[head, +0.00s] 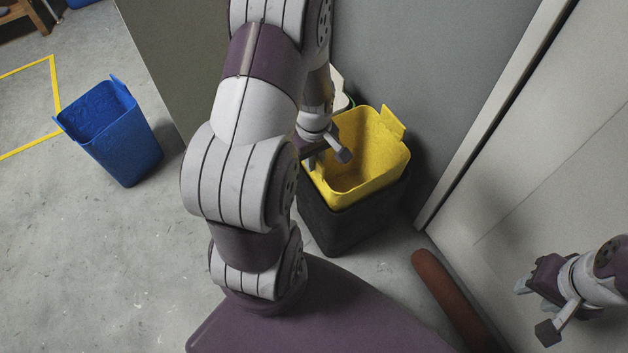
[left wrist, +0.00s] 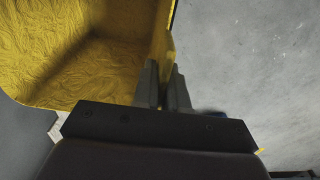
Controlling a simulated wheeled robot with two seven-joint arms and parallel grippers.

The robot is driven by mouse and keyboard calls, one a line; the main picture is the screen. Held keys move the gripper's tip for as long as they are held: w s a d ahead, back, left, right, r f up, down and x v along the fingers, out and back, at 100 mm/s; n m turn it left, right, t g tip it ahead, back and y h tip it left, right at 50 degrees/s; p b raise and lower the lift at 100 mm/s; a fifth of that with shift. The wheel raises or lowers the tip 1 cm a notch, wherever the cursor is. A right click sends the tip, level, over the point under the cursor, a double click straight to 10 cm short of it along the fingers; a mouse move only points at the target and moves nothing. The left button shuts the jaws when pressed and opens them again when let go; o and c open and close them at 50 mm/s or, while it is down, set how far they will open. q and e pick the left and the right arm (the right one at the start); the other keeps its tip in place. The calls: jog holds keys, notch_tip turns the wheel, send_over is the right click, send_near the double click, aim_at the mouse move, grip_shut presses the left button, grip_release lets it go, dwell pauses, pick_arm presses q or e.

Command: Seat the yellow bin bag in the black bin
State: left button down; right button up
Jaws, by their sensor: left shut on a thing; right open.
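The yellow bin bag (head: 375,185) sits in the mouth of the black bin (head: 365,225) in the head view. A yellow band of its outer side shows above the black walls. Its mouth is open and a tab stands up at its far right corner. How deep its lower part reaches is hidden. My left gripper (head: 328,160) is at the bag's left rim, shut on its wall. In the left wrist view the two fingers (left wrist: 164,88) pinch the yellow wall, with the bag's wrinkled inside (left wrist: 85,70) to their left. My right gripper (head: 536,309) is open and empty, well away to the right.
A blue bin (head: 115,135) stands on the floor at the left, near a yellow floor line (head: 55,85). A grey wall (head: 425,65) is close behind the black bin. A reddish-brown cylinder (head: 450,290) lies at the front right. Floor between the bins is clear.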

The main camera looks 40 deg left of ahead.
aim_at(314, 175)
pick_arm(q)
notch_tip(314, 175, down, 7)
jog(key=b, duration=0.3)
jog(key=shift+r, duration=0.4)
jog(key=c, duration=1.6)
grip_release()
jog(key=shift+f, duration=0.2)
jog(key=o, duration=0.4)
jog(key=shift+o, duration=0.2)
